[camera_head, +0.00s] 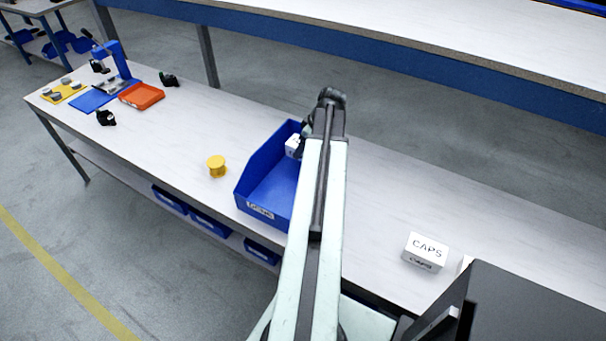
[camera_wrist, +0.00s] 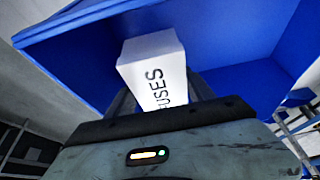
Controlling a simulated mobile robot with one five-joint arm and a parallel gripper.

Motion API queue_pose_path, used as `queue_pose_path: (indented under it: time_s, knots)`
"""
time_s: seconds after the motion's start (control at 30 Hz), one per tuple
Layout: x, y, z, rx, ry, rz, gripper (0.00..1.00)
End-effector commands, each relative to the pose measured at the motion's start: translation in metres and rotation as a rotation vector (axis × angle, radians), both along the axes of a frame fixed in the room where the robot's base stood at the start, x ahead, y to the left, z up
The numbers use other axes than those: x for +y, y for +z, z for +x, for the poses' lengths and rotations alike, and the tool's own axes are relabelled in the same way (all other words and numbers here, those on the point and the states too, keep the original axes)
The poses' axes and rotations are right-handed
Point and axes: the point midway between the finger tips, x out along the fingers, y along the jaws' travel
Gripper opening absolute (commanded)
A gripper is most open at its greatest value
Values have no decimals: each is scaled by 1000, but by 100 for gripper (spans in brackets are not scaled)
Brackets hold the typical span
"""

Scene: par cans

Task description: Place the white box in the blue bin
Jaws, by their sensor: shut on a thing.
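A white box (camera_wrist: 155,68) with dark lettering ending in "USES" is held between the fingers of my gripper (camera_wrist: 160,98) in the wrist view. In the head view a small part of the white box (camera_head: 292,146) shows at the far end of the blue bin (camera_head: 262,160), left of my arm. The blue bin's walls (camera_wrist: 90,50) fill much of the wrist view around the box. My gripper (camera_head: 303,140) is mostly hidden behind my arm in the head view. Whether the box touches the bin floor cannot be told. My arm covers the bin's right side.
A white box marked "CAPS" (camera_head: 425,250) stands on the bench to the right. A yellow spool (camera_head: 217,166) stands left of the bin. An orange tray (camera_head: 142,96) and a blue press (camera_head: 118,62) are at the far left. Bench surface between them is clear.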

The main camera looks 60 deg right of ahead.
Motion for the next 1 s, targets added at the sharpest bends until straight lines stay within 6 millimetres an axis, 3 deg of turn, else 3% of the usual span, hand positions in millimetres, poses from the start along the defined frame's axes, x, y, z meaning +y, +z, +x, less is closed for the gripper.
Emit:
queue_pose_path:
  time_s: [0.03, 0.27, 0.5, 0.9, 0.93, 1.0]
  knots:
    - [0, -22, 0, 0, 0, 0, 7]
    - [0, -26, 0, 0, 0, 0, 7]
    - [0, -65, 0, 0, 0, 0, 7]
    - [0, -66, 0, 0, 0, 0, 7]
    - [0, -65, 0, 0, 0, 0, 70]
    - [0, -64, 0, 0, 0, 0, 83]
